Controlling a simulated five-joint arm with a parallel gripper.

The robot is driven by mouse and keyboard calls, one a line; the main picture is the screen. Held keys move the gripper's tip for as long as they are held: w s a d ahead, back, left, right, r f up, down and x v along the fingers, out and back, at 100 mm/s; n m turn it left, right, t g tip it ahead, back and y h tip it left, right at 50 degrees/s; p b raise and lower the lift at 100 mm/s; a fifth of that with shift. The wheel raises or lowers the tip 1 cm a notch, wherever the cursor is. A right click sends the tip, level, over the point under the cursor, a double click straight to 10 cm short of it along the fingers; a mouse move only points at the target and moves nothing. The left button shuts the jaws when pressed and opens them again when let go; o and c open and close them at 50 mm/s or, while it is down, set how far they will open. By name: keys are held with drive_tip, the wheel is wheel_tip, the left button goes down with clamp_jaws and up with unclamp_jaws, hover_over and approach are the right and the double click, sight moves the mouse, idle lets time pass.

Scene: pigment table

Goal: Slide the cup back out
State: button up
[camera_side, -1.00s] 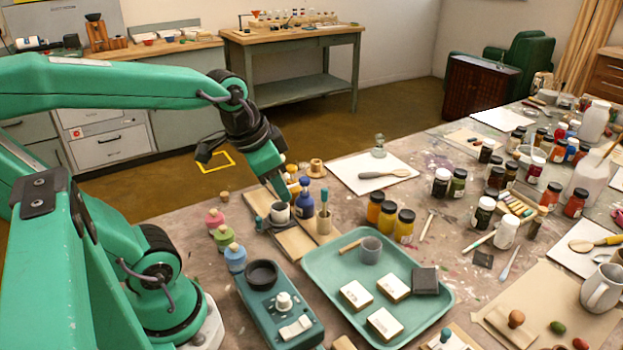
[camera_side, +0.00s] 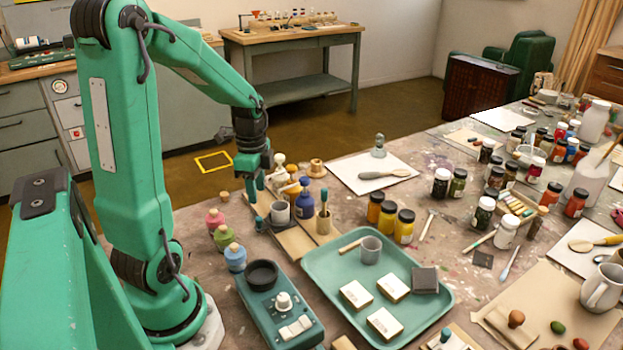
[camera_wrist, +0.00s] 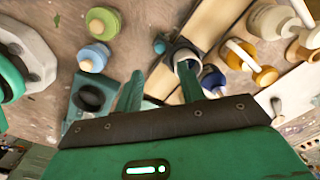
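My gripper (camera_side: 254,196) points down just left of the cup in the side view. In the wrist view my gripper (camera_wrist: 154,82) has its two fingers apart with nothing between them. The right fingertip overlaps the cup's near side; I cannot tell if it touches.
The wooden board (camera_side: 293,243) runs toward the teal tray (camera_side: 318,262). Pink, green and blue bottles (camera_side: 235,257) stand to the left, near a teal device (camera_side: 262,305).

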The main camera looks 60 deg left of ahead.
sight(259, 218)
drive_tip(key=shift+a+f, duration=0.2)
drive_tip(key=shift+f, duration=3.85)
drive_tip(key=shift+c, duration=0.5)
clamp_jaws()
